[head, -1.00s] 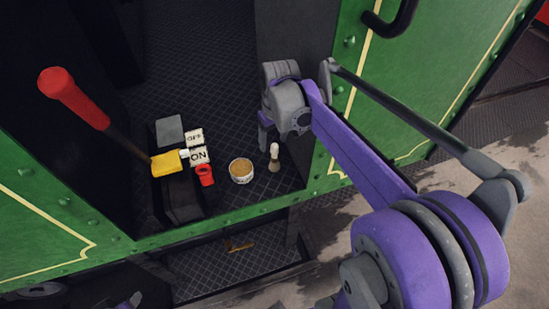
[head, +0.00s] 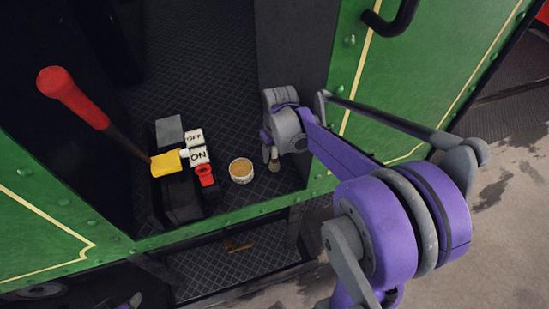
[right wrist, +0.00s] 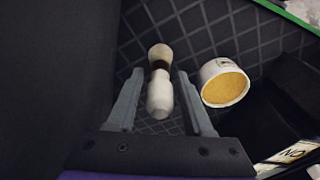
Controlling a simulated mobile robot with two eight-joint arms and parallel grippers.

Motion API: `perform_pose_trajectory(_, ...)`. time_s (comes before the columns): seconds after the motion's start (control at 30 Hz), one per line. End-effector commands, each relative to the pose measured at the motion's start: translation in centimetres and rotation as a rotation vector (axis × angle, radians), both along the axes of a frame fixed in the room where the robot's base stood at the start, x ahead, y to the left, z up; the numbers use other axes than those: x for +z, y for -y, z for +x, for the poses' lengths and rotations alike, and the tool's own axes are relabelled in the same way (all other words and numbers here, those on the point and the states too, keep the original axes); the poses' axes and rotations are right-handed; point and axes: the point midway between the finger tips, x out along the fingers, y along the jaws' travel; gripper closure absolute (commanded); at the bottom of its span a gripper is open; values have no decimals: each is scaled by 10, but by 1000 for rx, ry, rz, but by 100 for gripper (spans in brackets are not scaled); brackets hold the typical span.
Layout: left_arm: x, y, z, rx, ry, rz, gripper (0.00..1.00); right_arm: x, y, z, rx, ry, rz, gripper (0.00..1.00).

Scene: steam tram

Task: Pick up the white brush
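The white brush (head: 274,165) is on the dark tread-plate floor just inside the doorway, its upper part hidden by my right gripper (head: 268,152). In the right wrist view the brush (right wrist: 159,95) shows a white rounded handle, a dark band and a pale far end. There my right gripper (right wrist: 160,75) is open, with one finger on each side of the brush and visible gaps on both sides. A small grey and purple piece at the bottom left of the head view may be part of my left arm; its fingers cannot be made out.
A round white tub with tan contents (head: 241,171) stands left of the brush. Further left are a red item (head: 205,175), OFF and ON blocks (head: 199,156), a yellow piece (head: 166,163) and a red-handled lever (head: 72,97). A dark wall (right wrist: 50,80) is close beside the gripper.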

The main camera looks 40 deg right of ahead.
Motion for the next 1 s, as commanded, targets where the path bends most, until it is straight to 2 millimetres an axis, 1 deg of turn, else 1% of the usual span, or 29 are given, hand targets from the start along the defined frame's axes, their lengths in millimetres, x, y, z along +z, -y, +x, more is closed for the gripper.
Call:
perform_pose_trajectory(0.03, 0, 0, 0, 0, 0, 0, 50, 0, 0, 0, 0, 0, 0, 60)
perform_pose_trajectory(0.17, 0, 0, 0, 0, 0, 0, 50, 0, 0, 0, 0, 0, 0, 83)
perform_pose_trajectory(0.2, 0, 0, 0, 0, 0, 0, 50, 0, 0, 0, 0, 0, 0, 90)
perform_pose_trajectory(0.27, 0, 0, 0, 0, 0, 0, 50, 0, 0, 0, 0, 0, 0, 100)
perform_pose_trajectory(0.6, 0, 0, 0, 0, 0, 0, 50, 1, 0, 0, 0, 0, 0, 100)
perform_pose_trajectory(0.73, 1, 0, 0, 0, 1, 0, 50, 6, 0, 0, 0, 0, 0, 100)
perform_pose_trajectory(0.87, 2, 0, 1, 0, 2, 0, 50, 22, 0, 0, 0, 0, 0, 100)
perform_pose_trajectory(1.0, 5, 0, 2, 0, 4, 0, 50, 51, 0, 0, -1, 1, 0, 100)
